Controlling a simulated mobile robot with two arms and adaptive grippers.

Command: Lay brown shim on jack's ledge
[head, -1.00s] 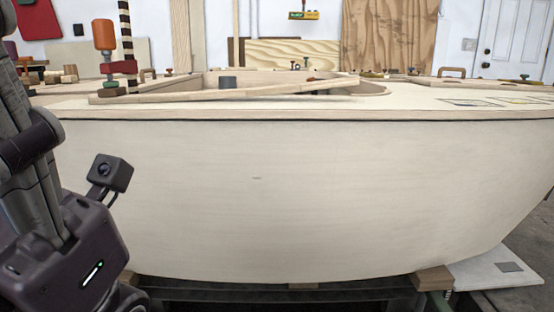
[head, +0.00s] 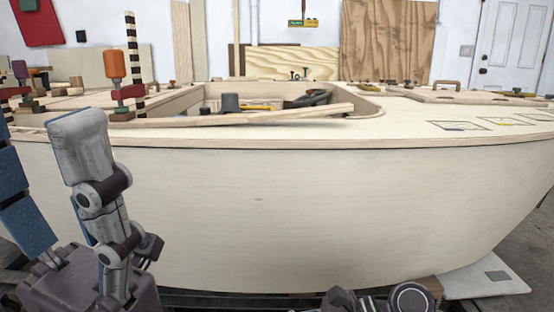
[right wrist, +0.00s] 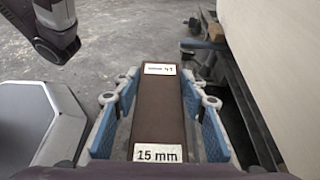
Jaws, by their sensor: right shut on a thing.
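The brown shim (right wrist: 158,108) lies lengthwise between the blue pads of my right gripper (right wrist: 166,100) in the right wrist view. It has a white "15 mm" label at its near end and another small label at its far end. The gripper is shut on it. In the head view my left gripper (head: 42,150) points up at the left, in front of the pale hull. Its fingers are spread, with hull showing between them and nothing held. I cannot make out the jack or its ledge in either view.
The pale hull (head: 270,210) fills the middle of the head view. Clamps, such as an orange-handled one (head: 116,64), and a wooden strip (head: 230,119) are on the deck. The right wrist view shows bare concrete floor (right wrist: 130,35) and a dark support rail (right wrist: 225,80) beside the hull.

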